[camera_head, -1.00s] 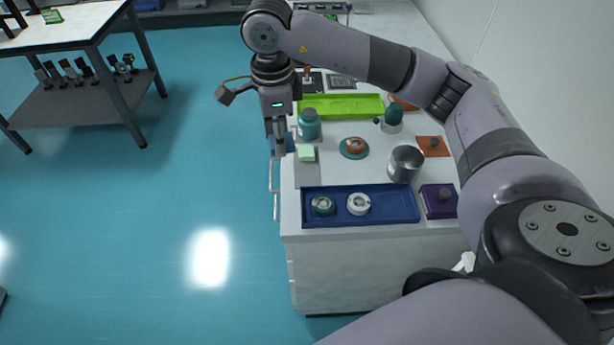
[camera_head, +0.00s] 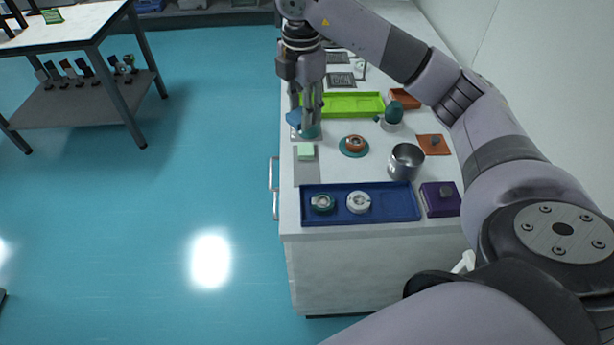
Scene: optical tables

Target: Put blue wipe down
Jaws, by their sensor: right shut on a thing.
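My right gripper (camera_head: 309,112) points down over the left edge of the white table, behind the grey mat. It is shut on the blue wipe (camera_head: 294,119), a small blue piece that shows at the left of its fingers. The fingers hide part of the wipe, and I cannot tell whether the wipe touches the table. A teal jar (camera_head: 311,131) stands at the fingers and is partly hidden by them. My left gripper is not in view.
A grey mat (camera_head: 306,176) with a pale green block (camera_head: 305,152) lies in front of the gripper. A lime tray (camera_head: 345,104), an orange-topped teal dish (camera_head: 354,146), a metal cup (camera_head: 406,162), a blue tray (camera_head: 390,205) and a purple box (camera_head: 440,199) stand around.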

